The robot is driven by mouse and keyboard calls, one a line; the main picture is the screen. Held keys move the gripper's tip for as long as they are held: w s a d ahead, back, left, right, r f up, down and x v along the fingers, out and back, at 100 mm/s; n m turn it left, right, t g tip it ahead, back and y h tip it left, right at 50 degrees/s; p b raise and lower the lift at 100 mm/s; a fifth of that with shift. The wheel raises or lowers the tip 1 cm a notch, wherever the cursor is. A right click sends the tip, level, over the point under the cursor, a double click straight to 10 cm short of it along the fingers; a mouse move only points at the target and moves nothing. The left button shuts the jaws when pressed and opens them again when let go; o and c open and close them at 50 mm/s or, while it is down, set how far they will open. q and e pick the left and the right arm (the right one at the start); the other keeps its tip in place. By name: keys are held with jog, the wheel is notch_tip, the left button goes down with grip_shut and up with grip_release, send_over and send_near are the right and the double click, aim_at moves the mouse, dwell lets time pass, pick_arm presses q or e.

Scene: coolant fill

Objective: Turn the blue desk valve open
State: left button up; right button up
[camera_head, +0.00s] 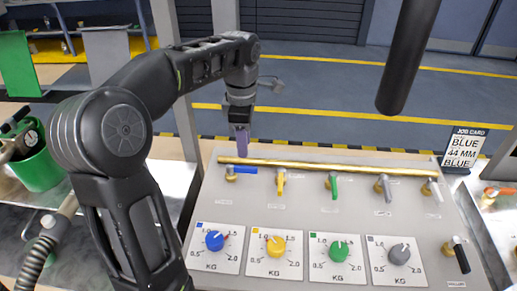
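The blue desk valve (246,170) sits at the left end of a brass pipe (330,166) on the grey desk panel. Its blue lever lies level, pointing right along the pipe, while the other levers on the pipe point down. My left gripper (241,152) points down just above the valve, its narrow purple fingertips at the pipe in the picture. Whether it touches the pipe or lever cannot be told. The fingers show from one side, so their gap is hidden. My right gripper is not in view.
Yellow (281,181), green (333,186) and grey (385,188) valves line the pipe. Below are blue (214,241), yellow (276,246), green (339,251) and grey (399,254) dials. A job card (464,148) reads "BLUE 44 MM BLUE". A green bucket (40,168) stands left.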

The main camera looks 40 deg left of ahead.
aim_at(244, 167)
pick_arm(q)
jog(key=shift+s+r, duration=0.1)
jog(key=shift+s, duration=0.1)
jog(key=shift+w+f+p, duration=0.1)
jog(key=shift+f+p, duration=0.4)
jog(key=shift+f, duration=3.45)
jog(key=shift+c, duration=0.4)
grip_shut()
